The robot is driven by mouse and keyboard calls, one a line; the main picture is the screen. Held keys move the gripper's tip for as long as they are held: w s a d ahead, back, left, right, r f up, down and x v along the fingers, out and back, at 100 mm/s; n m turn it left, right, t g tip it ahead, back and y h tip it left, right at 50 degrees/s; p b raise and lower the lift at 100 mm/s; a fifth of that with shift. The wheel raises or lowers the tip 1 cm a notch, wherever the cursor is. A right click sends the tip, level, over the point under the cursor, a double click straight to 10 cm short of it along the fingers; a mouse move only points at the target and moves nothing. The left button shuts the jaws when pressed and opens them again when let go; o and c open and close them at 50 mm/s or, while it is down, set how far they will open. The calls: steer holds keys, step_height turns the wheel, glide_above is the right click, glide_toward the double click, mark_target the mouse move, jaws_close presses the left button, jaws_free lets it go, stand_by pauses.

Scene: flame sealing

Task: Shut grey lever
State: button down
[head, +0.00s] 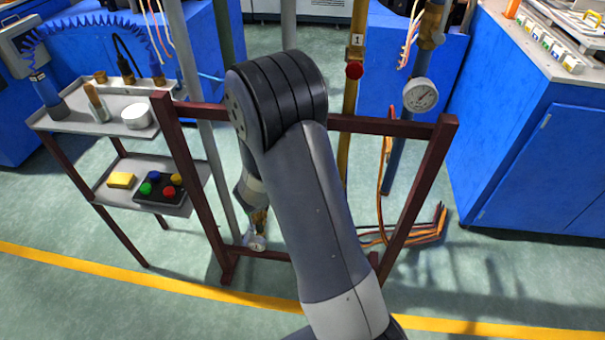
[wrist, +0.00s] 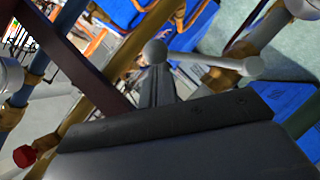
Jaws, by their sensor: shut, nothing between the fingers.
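The grey lever (wrist: 205,59) shows in the wrist view as a short bar with a round ball at each end, set near a slanting pipe. My gripper (wrist: 157,85) is shut and empty; its dark fingers point up toward the lever's left ball. The fingers overlap this ball's lower edge in the picture, and I cannot tell whether they touch it. In the head view my arm covers most of this area, and neither the lever nor the fingertips can be made out clearly.
A dark red frame (head: 385,126) stands around the pipes. A yellow pipe carries a red knob (head: 354,70), and a gauge (head: 421,95) sits to its right. A grey shelf trolley (head: 62,120) stands left, a blue cabinet (head: 530,165) right. Floor in front is open.

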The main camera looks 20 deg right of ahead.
steer(key=s+d+f+m+t+y+b, duration=0.1)
steer(key=s+d+f+m+y+b, duration=0.1)
steer(key=b, duration=1.5)
step_height(320, 180, down, 3)
steer(key=shift+d+f+m+y, duration=0.1)
steer(key=shift+d+m+y, duration=0.4)
steer(key=shift+m+y, duration=0.55)
steer(key=w+r+p+v, duration=0.1)
steer(key=r+p+v, duration=0.1)
steer(key=v, duration=1.1)
steer(key=shift+w+t, duration=0.3)
steer(key=shift+w, duration=0.05)
steer(key=shift+w+d, duration=0.1)
